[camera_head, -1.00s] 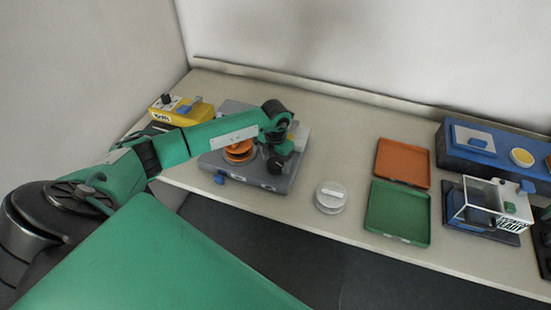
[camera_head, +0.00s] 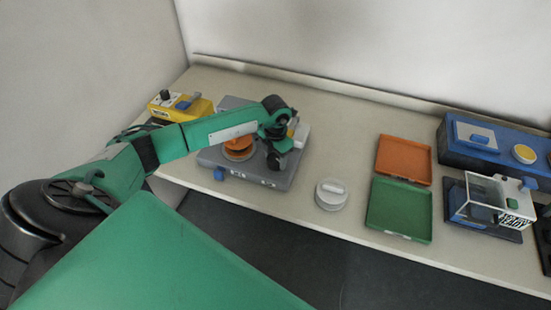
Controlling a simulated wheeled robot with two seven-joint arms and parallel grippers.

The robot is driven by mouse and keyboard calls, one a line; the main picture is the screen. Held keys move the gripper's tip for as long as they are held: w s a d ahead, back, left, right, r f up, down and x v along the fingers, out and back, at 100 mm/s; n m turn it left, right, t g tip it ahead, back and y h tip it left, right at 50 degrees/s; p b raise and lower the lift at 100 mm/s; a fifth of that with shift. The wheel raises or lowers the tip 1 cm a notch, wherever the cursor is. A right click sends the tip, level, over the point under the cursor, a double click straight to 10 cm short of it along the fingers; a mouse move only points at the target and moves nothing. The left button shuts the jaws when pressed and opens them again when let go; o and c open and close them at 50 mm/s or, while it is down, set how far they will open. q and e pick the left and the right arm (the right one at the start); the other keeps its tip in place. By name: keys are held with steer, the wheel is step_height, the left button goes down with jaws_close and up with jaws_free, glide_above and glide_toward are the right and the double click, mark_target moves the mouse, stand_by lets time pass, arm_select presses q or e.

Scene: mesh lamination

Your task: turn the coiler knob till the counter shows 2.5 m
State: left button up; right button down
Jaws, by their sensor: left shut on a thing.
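The coiler is a grey box (camera_head: 212,158) near the left part of the bench, with an orange spool (camera_head: 238,146) on top and a blue part at its front left corner. My left gripper (camera_head: 275,160) points down over the right side of the coiler, and the arm crosses above the box. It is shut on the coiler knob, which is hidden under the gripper. The counter's reading cannot be made out. My right gripper is out of view.
A yellow device (camera_head: 190,106) stands at the back left. A round white-grey dish (camera_head: 331,195), an orange tray (camera_head: 404,158) and a green tray (camera_head: 399,210) lie to the right. A blue unit (camera_head: 470,158) and a clear-walled box (camera_head: 492,197) stand far right.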

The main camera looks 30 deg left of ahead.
arm_select(q)
steer(key=m+b, duration=0.6)
steer(key=b, duration=0.1)
steer(key=shift+f+m, duration=0.15)
steer(key=shift+m, duration=0.25)
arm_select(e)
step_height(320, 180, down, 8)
arm_select(q)
steer(key=m+b, duration=0.6)
steer(key=m, duration=0.1)
steer(key=shift+b, duration=0.4)
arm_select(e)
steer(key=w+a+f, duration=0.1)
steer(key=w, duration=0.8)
arm_select(q)
steer(key=m+b, duration=0.2)
steer(key=m, duration=0.1)
steer(key=m+b, duration=0.1)
steer(key=m, duration=0.1)
steer(key=shift+r+m+b, duration=0.2)
steer(key=shift+m+b, duration=0.15)
steer(key=shift+m, duration=0.35)
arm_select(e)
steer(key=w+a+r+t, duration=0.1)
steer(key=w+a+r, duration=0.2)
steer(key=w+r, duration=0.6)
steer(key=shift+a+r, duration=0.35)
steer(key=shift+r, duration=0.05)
arm_select(q)
steer(key=o, duration=1)
